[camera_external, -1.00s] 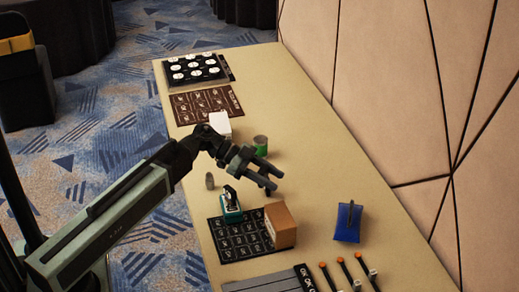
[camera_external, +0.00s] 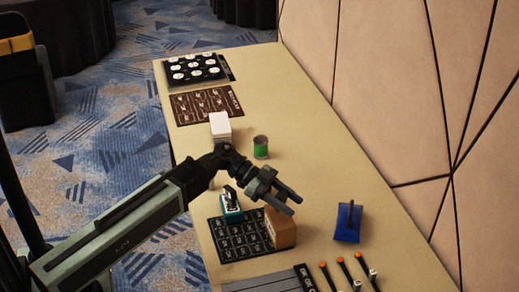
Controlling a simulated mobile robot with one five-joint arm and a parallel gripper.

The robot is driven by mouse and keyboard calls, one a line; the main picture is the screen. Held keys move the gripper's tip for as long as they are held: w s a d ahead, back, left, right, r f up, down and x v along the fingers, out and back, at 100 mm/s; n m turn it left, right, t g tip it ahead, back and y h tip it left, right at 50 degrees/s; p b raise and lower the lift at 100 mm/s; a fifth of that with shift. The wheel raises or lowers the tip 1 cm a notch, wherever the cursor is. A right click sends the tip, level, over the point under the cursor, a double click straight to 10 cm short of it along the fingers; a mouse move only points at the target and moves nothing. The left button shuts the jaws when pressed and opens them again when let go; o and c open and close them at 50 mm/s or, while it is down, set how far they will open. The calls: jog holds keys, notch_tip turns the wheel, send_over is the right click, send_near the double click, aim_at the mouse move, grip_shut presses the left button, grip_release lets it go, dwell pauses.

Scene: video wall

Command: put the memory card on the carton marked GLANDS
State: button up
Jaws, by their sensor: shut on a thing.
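My gripper (camera_external: 293,205) is above the brown carton (camera_external: 284,232), its fingers pointing right and hiding part of the carton's top. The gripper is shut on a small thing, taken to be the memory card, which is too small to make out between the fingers. The brown carton stands on the right edge of a black marked mat (camera_external: 236,242). A white carton (camera_external: 220,125) stands farther back on the table. I cannot read GLANDS on either carton.
A teal device with a black handle (camera_external: 230,208) stands on the mat, left of the brown carton. A green can (camera_external: 261,148), a blue item (camera_external: 348,222) and orange-tipped tools (camera_external: 341,261) stand around. The table's right middle (camera_external: 320,175) is clear.

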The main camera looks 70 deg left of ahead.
aim_at(288, 218)
notch_tip(288, 218, down, 3)
jog(key=shift+f+b, duration=0.1)
jog(key=shift+b, duration=0.85)
jog(key=shift+r, duration=0.25)
jog(key=shift+f, duration=0.25)
jog(key=o, duration=1.4)
jog(key=shift+r, duration=0.1)
jog(key=shift+c, duration=0.2)
jog(key=shift+r, duration=0.1)
jog(key=shift+s+a+r+p, duration=0.15)
jog(key=shift+a+r+p, duration=0.1)
jog(key=shift+p, duration=0.25)
jog(key=p+v, duration=0.4)
jog(key=v, duration=0.7)
